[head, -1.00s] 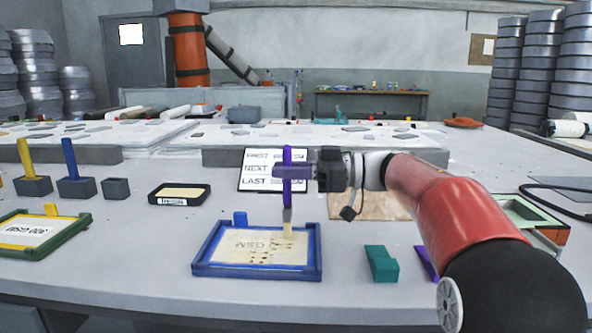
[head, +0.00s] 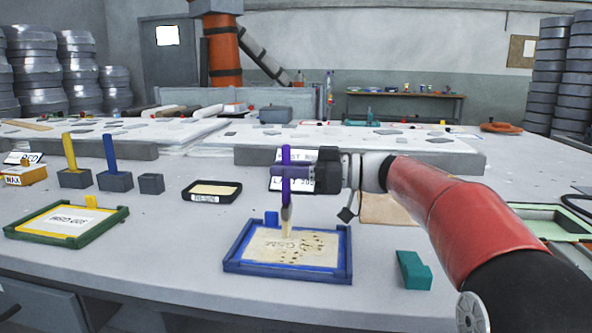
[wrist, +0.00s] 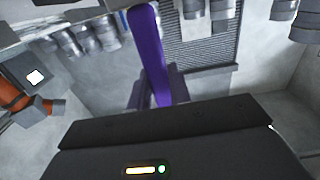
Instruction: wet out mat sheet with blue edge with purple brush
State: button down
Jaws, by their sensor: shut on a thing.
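My gripper (head: 288,171) is shut on the purple brush (head: 286,190), which it holds upright with the bristles down. The purple handle (wrist: 150,60) also shows between the jaws in the wrist view. The bristle end is over the far part of the mat sheet (head: 290,246), which lies in a blue-edged frame (head: 287,273). I cannot tell whether the bristles touch the sheet. The sheet is cream with dark spots, mostly on its right and near side. The gripper hides part of a white lettered card behind it.
A green-edged frame (head: 100,231) with a sheet stands at the left. Yellow (head: 69,152) and blue (head: 110,152) brushes stand in grey holders beside an empty holder (head: 151,184). A black resin tray (head: 212,192) lies behind. A teal block (head: 413,270) is right of the blue frame.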

jog(key=a, duration=0.7)
jog(key=shift+w, duration=0.3)
dwell(0.3)
jog(key=shift+r, duration=2.9)
notch_tip(320, 180, up, 3)
